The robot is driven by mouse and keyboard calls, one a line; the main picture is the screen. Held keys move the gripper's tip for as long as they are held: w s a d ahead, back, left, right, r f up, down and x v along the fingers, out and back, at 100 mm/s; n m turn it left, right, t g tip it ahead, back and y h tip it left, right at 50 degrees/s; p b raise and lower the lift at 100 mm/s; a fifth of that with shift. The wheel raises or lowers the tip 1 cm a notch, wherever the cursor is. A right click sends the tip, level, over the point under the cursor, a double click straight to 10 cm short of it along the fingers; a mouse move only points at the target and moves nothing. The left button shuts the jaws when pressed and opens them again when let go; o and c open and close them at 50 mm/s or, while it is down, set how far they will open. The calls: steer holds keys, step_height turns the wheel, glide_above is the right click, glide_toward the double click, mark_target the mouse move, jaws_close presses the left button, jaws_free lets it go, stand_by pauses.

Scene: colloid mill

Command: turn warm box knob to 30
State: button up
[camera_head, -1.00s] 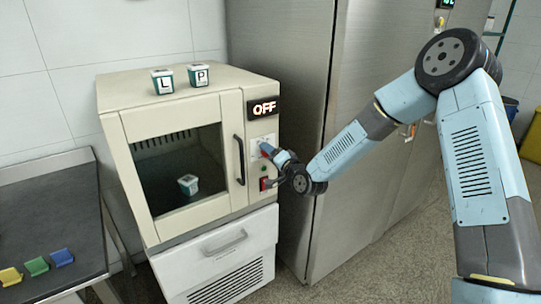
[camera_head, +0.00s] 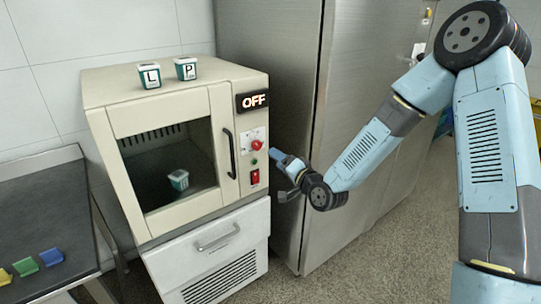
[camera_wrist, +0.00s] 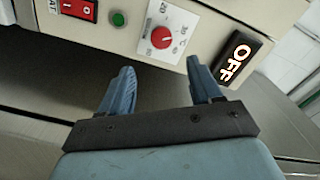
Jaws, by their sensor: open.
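The warm box (camera_head: 160,95) is a cream cabinet with a glass door; its display (camera_head: 252,101) reads OFF. The red knob (camera_head: 257,145) sits on a white dial plate below the display. In the wrist view the knob (camera_wrist: 161,37) is ringed by numbers, among them 20 and 30; I cannot tell its exact setting. My gripper (camera_head: 275,158) is just right of the panel in the head view, apart from the knob. In the wrist view my gripper (camera_wrist: 160,66) has its two fingers spread, with nothing between them and the knob beyond the tips.
A green button (camera_head: 254,162) and a red rocker switch (camera_head: 255,177) are below the knob. The door handle (camera_head: 230,153) stands left of the panel. Tubs marked L (camera_head: 150,76) and P (camera_head: 186,68) are on top. A steel cabinet (camera_head: 270,120) stands close on the right.

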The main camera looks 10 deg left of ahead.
steer(key=shift+v, duration=1.45)
steer(key=s+d+r+n+g+h, duration=0.1)
steer(key=s+d+r+n+h, duration=0.1)
steer(key=d+r+h, duration=0.65)
steer(key=s+d+r+n+g+h, duration=0.1)
steer(key=d+r+n+h, duration=0.2)
steer(key=d, duration=1.1)
steer(key=s+d+r+m+g, duration=0.1)
steer(key=s+d+r, duration=0.2)
steer(key=s, duration=0.5)
steer(key=s+d+r+m+g+h, duration=0.1)
steer(key=s+d+r, duration=0.2)
steer(key=s+d, duration=0.2)
steer(key=s+d+r+g+h, duration=0.1)
steer(key=s+d+r+g, duration=0.1)
steer(key=s, duration=0.9)
steer(key=d+r, duration=0.1)
steer(key=d, duration=0.1)
steer(key=shift+d+r+m, duration=0.3)
steer(key=shift+d+m, duration=0.1)
steer(key=shift+c, duration=0.5)
